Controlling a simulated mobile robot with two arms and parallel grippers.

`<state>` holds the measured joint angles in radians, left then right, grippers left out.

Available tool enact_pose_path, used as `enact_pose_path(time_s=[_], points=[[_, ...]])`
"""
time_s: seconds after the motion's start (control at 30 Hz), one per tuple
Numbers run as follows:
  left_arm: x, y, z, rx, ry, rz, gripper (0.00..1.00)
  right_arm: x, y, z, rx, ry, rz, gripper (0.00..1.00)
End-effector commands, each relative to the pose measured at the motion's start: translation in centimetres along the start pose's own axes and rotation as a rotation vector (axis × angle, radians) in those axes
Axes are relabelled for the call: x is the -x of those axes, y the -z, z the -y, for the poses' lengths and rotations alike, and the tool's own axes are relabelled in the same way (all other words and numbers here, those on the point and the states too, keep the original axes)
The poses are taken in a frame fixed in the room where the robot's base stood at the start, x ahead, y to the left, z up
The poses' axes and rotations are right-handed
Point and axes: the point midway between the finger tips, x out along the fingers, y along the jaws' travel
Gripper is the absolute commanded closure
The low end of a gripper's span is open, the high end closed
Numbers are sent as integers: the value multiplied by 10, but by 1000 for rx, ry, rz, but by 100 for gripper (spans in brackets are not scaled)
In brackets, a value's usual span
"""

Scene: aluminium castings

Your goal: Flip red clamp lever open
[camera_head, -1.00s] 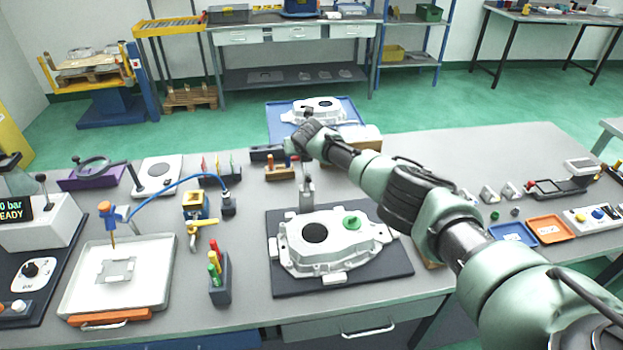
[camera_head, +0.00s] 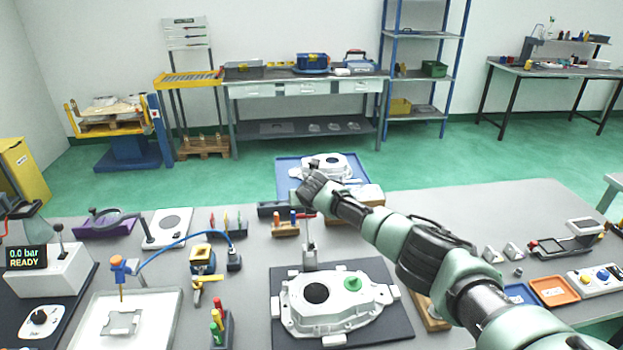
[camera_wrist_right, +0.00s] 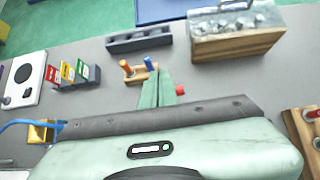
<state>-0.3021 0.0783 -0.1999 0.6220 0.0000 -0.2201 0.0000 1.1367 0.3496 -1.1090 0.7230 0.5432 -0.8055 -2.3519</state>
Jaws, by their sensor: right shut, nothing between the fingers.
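A grey metal clamp post (camera_head: 309,250) stands upright at the back edge of the casting (camera_head: 338,302), which lies on a dark plate. A small red part (camera_head: 307,215), apparently the clamp lever's end, shows at the top of the post. In the right wrist view the red tip (camera_wrist_right: 180,89) sticks out just right of my fingers. My right gripper (camera_wrist_right: 161,76) is shut and empty, with its pale green fingers together beside the red tip. Whether they touch it I cannot tell. In the head view my dark wrist partly hides this spot. My left gripper is out of view.
A wooden block with orange and blue pegs (camera_head: 285,229) stands just behind the clamp. A dark slotted block (camera_wrist_right: 139,40) and a wooden box of metal parts (camera_wrist_right: 237,36) lie beyond.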

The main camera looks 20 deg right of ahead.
Motion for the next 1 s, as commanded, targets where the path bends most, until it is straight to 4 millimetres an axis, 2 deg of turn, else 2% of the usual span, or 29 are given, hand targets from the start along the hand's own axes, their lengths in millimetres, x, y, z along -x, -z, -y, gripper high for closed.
enact_pose_path(time_s=[0.2,0.4,0.6,1.0], points=[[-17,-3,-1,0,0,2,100,36,-26,2,1,1,7,100],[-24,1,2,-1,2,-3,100,59,-42,2,0,3,6,100],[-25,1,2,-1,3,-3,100,67,-47,2,0,3,4,100],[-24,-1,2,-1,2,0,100,66,-47,2,0,3,4,100]])
